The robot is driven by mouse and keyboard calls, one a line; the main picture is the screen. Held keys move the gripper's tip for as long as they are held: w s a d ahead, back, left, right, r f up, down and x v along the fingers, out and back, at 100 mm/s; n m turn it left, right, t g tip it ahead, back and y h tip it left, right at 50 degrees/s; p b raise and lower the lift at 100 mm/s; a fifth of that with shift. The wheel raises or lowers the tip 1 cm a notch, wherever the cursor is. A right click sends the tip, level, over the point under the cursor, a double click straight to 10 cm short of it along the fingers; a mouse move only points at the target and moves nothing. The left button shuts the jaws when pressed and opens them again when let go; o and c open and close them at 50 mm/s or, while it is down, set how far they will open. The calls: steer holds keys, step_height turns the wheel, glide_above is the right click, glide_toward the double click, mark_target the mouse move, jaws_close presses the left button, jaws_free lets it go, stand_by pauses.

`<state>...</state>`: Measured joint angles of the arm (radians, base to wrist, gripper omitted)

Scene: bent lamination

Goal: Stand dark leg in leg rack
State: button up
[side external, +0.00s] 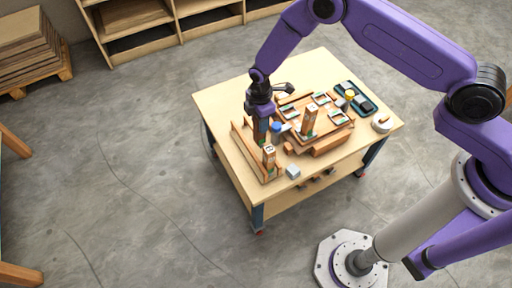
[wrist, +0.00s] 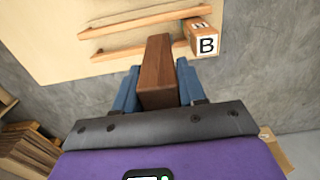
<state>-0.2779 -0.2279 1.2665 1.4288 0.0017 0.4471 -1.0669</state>
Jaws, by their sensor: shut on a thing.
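The dark leg (wrist: 157,70) is a dark brown wooden bar between the two blue fingers of my gripper (wrist: 158,85) in the wrist view. My gripper (side external: 261,112) is shut on it. In the side view the dark leg (side external: 260,131) hangs roughly upright below the fingers, over the left part of the table. What looks like the leg rack (side external: 246,153) is a pair of wooden rails there; the rails (wrist: 125,50) also show in the wrist view. I cannot tell whether the leg's lower end touches them.
A wooden block marked B (wrist: 206,43) stands at the rails' end; it looks like the upright block (side external: 269,158) in the side view. The table's left back (side external: 222,100) is clear.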

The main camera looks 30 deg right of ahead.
mark_target(259, 139)
steer(key=shift+f, duration=4.9)
steer(key=o, duration=1.2)
step_height(259, 139, up, 12)
steer(key=shift+r, duration=0.15)
steer(key=shift+r, duration=0.1)
